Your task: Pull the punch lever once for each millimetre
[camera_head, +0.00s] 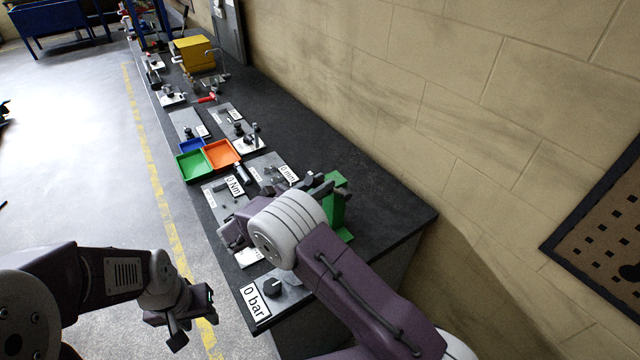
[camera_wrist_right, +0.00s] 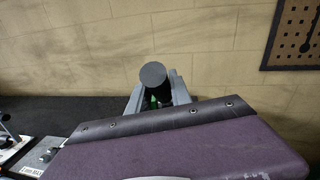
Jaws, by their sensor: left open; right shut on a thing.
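The green punch (camera_head: 340,207) stands near the right end of the bench, partly hidden behind my right wrist. A sign reading "0 mm" (camera_head: 288,174) is just left of it. In the right wrist view my right gripper (camera_wrist_right: 157,97) is shut on the black, round-ended punch lever (camera_wrist_right: 153,74), with a grey finger on either side. A bit of green shows behind the lever; the rest is hidden by my arm. My left gripper (camera_head: 190,312) is open and empty, low in front of the bench.
A "0 Nm" plate (camera_head: 234,187) and a "0 bar" knob panel (camera_head: 270,290) lie close to my right arm. Green (camera_head: 194,166), blue and orange (camera_head: 222,154) trays sit farther along the bench. A block wall (camera_head: 400,120) runs behind.

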